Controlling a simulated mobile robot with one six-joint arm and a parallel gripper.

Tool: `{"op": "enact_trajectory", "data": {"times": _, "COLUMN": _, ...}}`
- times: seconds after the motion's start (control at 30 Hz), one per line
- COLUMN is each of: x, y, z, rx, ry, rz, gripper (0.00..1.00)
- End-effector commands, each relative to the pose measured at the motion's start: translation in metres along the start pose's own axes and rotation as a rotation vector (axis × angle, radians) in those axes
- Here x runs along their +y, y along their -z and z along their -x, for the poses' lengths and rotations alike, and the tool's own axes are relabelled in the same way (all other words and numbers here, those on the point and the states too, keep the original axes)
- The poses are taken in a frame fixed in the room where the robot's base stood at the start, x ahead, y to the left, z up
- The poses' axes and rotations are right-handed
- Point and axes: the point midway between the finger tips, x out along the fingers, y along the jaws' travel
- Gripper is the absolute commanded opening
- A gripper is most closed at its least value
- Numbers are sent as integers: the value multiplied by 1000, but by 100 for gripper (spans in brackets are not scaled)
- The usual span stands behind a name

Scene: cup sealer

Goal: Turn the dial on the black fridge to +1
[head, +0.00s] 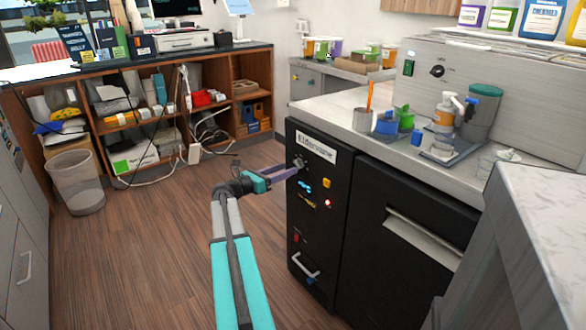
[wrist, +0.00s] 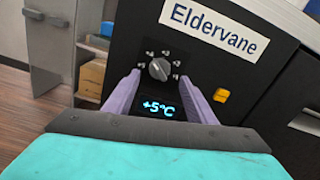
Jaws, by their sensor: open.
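The black fridge (head: 315,220) stands under the counter with an "Eldervane" label on its front. Its dial (wrist: 159,69) is a grey round knob with several marks around it, and a lit display (wrist: 158,110) below reads +5°C. In the head view the dial (head: 299,163) sits just below the label, close to my fingertips. My gripper (wrist: 163,85) is open, with one purple finger at each side of the dial in the picture. The fingers look apart from the knob. My gripper also shows in the head view (head: 296,171), reaching toward the fridge panel from the left.
An orange button (wrist: 221,95) sits right of the display. Lower on the panel are a red-lit button (head: 327,203) and a handle (head: 305,267). The counter (head: 345,105) above holds cups and bottles. The wooden floor (head: 150,250) left of the fridge is clear, with a bin (head: 78,185) farther off.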

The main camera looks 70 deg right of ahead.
Motion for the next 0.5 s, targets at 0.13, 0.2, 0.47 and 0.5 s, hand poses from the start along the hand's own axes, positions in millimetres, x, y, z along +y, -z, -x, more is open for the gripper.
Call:
{"op": "enact_trajectory", "data": {"times": 0.13, "x": 0, "y": 1, "z": -22, "rx": 0, "ry": 2, "rz": 0, "gripper": 51}}
{"op": "enact_trajectory", "data": {"times": 0.2, "x": 1, "y": 0, "z": -29, "rx": 0, "ry": 0, "rz": 0, "gripper": 51}}
{"op": "enact_trajectory", "data": {"times": 0.47, "x": 0, "y": 0, "z": -44, "rx": 0, "ry": 0, "rz": 0, "gripper": 51}}
{"op": "enact_trajectory", "data": {"times": 0.5, "x": 0, "y": 0, "z": -45, "rx": -1, "ry": -1, "rz": 0, "gripper": 51}}
